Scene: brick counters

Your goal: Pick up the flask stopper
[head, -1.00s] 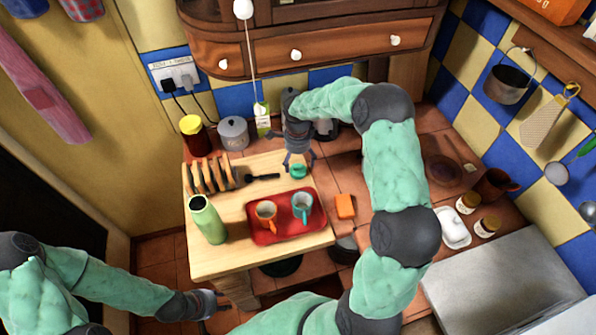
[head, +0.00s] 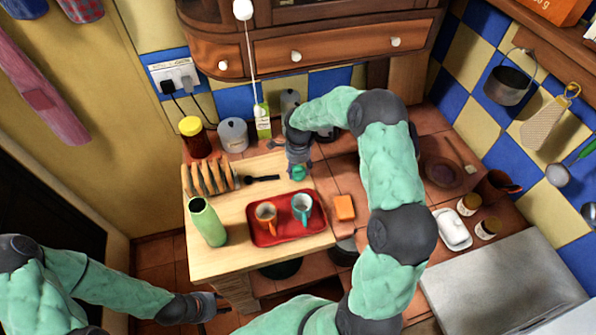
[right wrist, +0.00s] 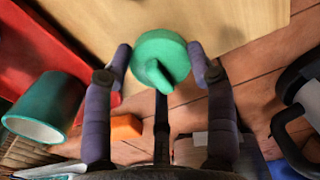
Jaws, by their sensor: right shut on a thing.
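The flask stopper (head: 299,174) is a small round teal piece at the right back edge of the wooden board. In the right wrist view the stopper (right wrist: 162,58) shows a disc and a knob between the fingertips. My right gripper (head: 299,167) reaches down from above and is shut on the stopper; its fingers (right wrist: 160,58) flank it on both sides. The green flask (head: 208,222) stands at the left front of the board, away from the stopper. My left gripper (head: 216,304) is low at the front left, away from the board; its fingers are too small to read.
A red tray (head: 273,239) with an orange cup (head: 265,212) and a teal cup (head: 302,204) lies just in front of the stopper. A toast rack (head: 208,179) and a dark utensil (head: 262,178) lie to its left. An orange block (head: 344,208) is at the right.

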